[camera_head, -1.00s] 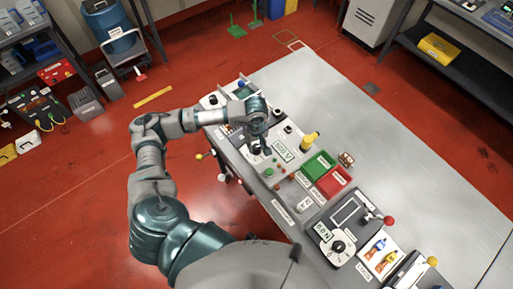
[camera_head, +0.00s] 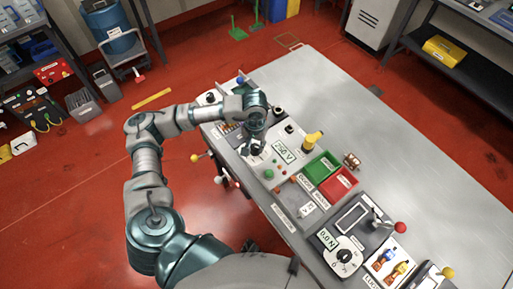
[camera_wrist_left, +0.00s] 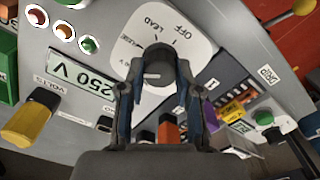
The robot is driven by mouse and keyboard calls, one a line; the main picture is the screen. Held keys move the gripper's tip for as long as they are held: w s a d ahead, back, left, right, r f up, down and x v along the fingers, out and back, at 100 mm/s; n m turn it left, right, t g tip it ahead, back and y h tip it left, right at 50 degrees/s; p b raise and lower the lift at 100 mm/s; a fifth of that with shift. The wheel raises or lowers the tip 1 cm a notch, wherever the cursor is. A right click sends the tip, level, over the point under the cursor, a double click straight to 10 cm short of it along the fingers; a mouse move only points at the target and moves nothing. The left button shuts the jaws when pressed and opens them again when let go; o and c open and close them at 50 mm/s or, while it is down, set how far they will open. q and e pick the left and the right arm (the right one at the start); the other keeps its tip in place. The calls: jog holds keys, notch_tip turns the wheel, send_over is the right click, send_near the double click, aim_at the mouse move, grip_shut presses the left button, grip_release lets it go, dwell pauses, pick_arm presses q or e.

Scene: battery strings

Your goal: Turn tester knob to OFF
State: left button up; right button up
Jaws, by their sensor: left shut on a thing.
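The tester knob (camera_wrist_left: 158,58) is a dark round knob on a white dial plate (camera_wrist_left: 190,30) in the left wrist view. The plate reads OFF and LEAD, with other labels partly covered. My left gripper (camera_wrist_left: 158,76) has one finger on each side of the knob and is shut on it; it also shows over the tester panel in the head view (camera_head: 254,148). I cannot tell exactly which mark the knob points at. The tester display (camera_head: 285,152) reads 250 V. My right gripper is not in view.
A yellow knob (camera_head: 313,140) stands on the panel beside the display. A green bin (camera_head: 321,166) and a red bin (camera_head: 340,184) sit to its right. A meter (camera_head: 343,255) reading 0.0 N is nearer. The grey table (camera_head: 390,130) is clear behind.

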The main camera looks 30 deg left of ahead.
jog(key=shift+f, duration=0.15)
pick_arm(q)
jog(key=m+b, duration=0.4)
jog(key=shift+f, duration=0.35)
jog(key=shift+r+m+b, duration=0.1)
jog(key=shift+m+b, duration=0.2)
jog(key=shift+m, duration=0.4)
jog(key=shift+r, duration=0.1)
jog(key=shift+r+m, duration=0.15)
jog(key=shift+m, duration=0.15)
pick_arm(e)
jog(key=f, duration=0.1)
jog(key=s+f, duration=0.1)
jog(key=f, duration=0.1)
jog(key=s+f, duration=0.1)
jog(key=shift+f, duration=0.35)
